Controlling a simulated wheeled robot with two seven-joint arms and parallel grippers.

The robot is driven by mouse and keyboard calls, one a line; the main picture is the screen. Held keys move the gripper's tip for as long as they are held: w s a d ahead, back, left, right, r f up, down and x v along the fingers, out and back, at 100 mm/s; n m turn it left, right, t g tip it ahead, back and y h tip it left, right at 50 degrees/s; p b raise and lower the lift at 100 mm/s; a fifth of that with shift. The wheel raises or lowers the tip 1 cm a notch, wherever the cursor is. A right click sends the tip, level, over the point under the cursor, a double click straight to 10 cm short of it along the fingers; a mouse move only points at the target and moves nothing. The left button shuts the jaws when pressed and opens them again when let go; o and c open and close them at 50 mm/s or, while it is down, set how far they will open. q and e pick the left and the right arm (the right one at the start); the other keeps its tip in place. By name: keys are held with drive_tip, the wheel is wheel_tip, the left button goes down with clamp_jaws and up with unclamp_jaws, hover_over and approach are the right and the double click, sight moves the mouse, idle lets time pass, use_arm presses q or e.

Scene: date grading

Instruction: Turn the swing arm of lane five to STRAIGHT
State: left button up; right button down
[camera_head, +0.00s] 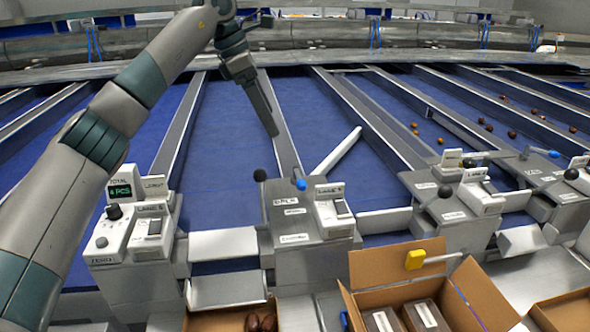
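A grey control box (300,220) stands at the middle front, with a small lane label that seems to read LANE 5. It has a black ball knob (260,175), a blue knob (300,184) and a rocker switch (341,207). A pale swing arm (338,150) slants from behind this box to the upper right, across the blue belt. My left gripper (274,132) hangs over the lane divider, above and behind the box, apart from knobs and swing arm. Its fingers are seen edge-on, so their opening is unclear. My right gripper is out of view.
A box with a green display (121,191) stands at the left. Another control box (452,205) stands to the right. An open carton (400,262) with packs, and dates (260,322), lie in front. Several dates lie on the right-hand belts; the middle belt is bare.

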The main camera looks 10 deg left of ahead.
use_arm(q)
drive_tip(key=f, duration=0.2)
drive_tip(key=p, duration=0.2)
approach(298, 177)
drive_tip(key=p+x, duration=0.3)
drive_tip(key=x, duration=0.3)
drive_tip(key=shift+w+d+f, duration=0.1)
drive_tip(key=shift+d+f, duration=0.25)
drive_tip(key=shift+f, duration=0.4)
drive_tip(key=shift+w, duration=0.1)
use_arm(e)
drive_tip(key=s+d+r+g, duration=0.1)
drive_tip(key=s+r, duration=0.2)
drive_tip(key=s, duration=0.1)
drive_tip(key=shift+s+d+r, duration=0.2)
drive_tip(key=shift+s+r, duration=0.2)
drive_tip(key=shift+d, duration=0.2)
use_arm(q)
drive_tip(key=c, duration=1.5)
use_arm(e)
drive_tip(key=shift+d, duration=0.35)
